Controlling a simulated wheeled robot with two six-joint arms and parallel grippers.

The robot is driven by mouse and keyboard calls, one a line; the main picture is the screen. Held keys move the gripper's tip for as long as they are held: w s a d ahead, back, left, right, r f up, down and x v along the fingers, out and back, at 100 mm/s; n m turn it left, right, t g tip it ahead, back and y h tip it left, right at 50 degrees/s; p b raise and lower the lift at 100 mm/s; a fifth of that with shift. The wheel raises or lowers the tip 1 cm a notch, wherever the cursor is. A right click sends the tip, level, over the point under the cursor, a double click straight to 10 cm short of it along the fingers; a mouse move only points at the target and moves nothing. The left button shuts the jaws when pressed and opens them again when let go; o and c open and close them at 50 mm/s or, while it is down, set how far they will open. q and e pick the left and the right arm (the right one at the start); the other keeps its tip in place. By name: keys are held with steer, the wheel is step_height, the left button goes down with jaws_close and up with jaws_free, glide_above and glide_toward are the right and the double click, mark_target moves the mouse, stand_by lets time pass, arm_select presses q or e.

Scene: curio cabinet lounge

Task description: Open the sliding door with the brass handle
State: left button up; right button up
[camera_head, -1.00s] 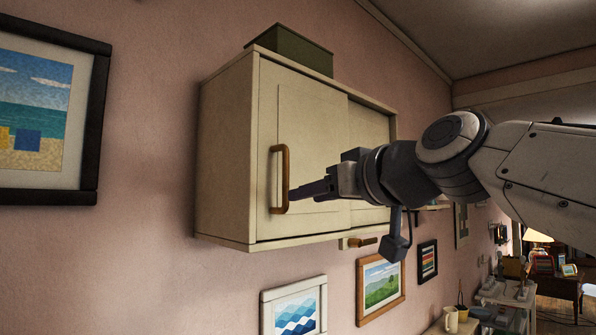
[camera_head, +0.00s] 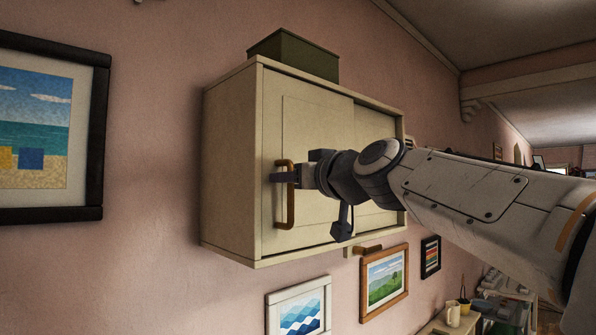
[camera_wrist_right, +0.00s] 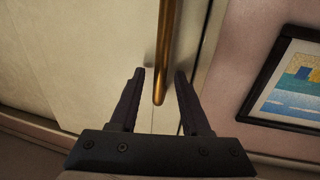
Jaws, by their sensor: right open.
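A cream wall cabinet (camera_head: 232,165) hangs on the pink wall, with two sliding doors. The near-left door (camera_head: 325,115) has a vertical brass handle (camera_head: 291,208) by its left edge. Both doors appear shut. In the right wrist view the brass handle (camera_wrist_right: 166,60) runs down between the two open fingers of my right gripper (camera_wrist_right: 161,75). The fingers stand one on each side of the handle, with gaps showing. My left gripper is not in view.
A dark green box (camera_head: 300,58) sits on top of the cabinet. Framed pictures hang at the left (camera_head: 45,125) and below the cabinet (camera_head: 300,308), (camera_head: 384,280). A small wooden peg rail (camera_head: 368,250) is under the cabinet.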

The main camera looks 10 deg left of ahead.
jaws_close()
stand_by(1.4)
